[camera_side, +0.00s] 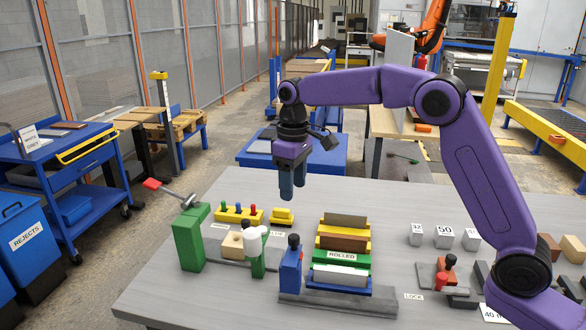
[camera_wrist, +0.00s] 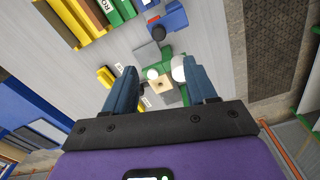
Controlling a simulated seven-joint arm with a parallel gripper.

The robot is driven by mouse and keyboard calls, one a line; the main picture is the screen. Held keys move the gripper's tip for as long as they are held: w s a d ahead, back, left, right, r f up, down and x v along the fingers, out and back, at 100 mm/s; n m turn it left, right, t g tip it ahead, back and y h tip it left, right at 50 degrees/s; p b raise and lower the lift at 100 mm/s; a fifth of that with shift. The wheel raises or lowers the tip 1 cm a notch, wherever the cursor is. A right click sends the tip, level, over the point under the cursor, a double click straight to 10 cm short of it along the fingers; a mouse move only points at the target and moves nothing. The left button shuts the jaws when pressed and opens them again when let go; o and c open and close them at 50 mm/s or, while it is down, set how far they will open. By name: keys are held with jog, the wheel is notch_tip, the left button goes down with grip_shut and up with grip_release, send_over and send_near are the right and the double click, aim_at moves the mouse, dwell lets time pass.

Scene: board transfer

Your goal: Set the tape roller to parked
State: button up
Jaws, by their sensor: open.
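My gripper (camera_side: 292,192) is open and empty, pointing down, high above the table. Its two blue fingers also show apart in the wrist view (camera_wrist: 162,92). Below, a green upright piece with a white rounded top (camera_side: 256,248) stands beside a wooden block with a dark knob (camera_side: 234,244); I cannot tell for certain that this is the tape roller. In the wrist view the wooden block (camera_wrist: 161,87) appears between the fingers, with white round parts (camera_wrist: 178,70) beside it. A green block labelled ROLLED (camera_side: 341,257) lies in a stack of coloured boards.
A blue post with a dark knob (camera_side: 290,268) stands on a grey base left of the stack. A green stand (camera_side: 190,238) with a red-tipped lever (camera_side: 168,190) is at the left. A yellow peg holder (camera_side: 238,214) sits behind. Labelled weights (camera_side: 444,237) stand right.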

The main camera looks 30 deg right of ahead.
notch_tip(320, 180, up, 3)
jog(key=shift+r, duration=0.15)
dwell(0.5)
jog(key=s+f+n, duration=0.2)
jog(key=s+n, duration=0.2)
jog(key=s, duration=1.6)
jog(key=s+d+f+n, duration=0.1)
jog(key=s+d+f, duration=0.2)
jog(key=s, duration=0.6)
jog(key=s+d+f+n, duration=0.1)
jog(key=s+d+f, duration=0.2)
jog(key=s+d, duration=0.4)
jog(key=s, duration=0.3)
jog(key=shift+f+n, duration=0.3)
jog(key=shift+f, duration=0.05)
